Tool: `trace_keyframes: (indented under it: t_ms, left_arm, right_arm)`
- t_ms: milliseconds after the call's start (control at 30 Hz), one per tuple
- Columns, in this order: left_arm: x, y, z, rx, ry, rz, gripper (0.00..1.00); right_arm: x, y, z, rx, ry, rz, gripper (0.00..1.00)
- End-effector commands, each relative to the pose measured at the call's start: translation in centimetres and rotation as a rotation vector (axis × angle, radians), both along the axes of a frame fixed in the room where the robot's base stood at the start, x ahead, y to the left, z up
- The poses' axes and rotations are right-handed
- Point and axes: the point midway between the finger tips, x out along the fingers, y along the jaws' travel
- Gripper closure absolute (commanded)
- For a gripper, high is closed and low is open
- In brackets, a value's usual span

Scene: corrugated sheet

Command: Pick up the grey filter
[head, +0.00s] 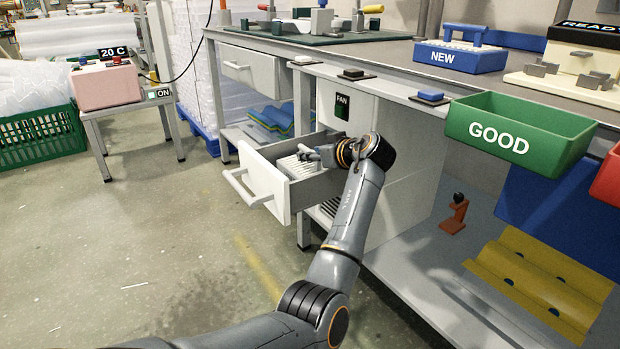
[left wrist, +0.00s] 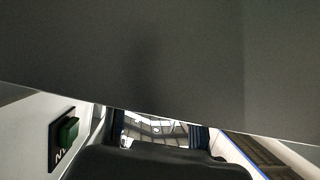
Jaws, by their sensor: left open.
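An open drawer (head: 262,187) sticks out from the workbench below the FAN panel (head: 342,105). A pale grey ribbed piece, which looks like the filter (head: 297,170), lies inside it, partly hidden by the drawer wall and my gripper. My left gripper (head: 312,154) is open and reaches over the drawer, with its fingers at or just above the ribbed piece. I cannot tell whether they touch it. In the left wrist view a plain dark grey surface (left wrist: 150,65) fills most of the picture. My right gripper is not in view.
The green GOOD bin (head: 520,130) and the blue NEW tray (head: 458,57) are at the right. A side table (head: 120,108) with a pink box (head: 105,88) stands at the left.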

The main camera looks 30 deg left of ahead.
Motion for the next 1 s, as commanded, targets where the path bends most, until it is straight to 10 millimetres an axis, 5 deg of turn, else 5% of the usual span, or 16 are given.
trace_keyframes:
  t_ms: [233, 467, 1000]
  left_arm:
    - [0.08, 0.20, 0.00, 0.000, 0.000, 0.000, 0.58]
    - [0.07, 0.17, -0.02, 0.000, 0.000, 0.000, 1.00]
    - [0.06, 0.29, 0.28, 0.001, -0.001, 0.000, 1.00]
  right_arm:
    - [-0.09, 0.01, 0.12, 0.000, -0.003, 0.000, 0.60]
    - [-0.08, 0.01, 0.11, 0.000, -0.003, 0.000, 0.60]
    - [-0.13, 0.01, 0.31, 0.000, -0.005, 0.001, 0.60]
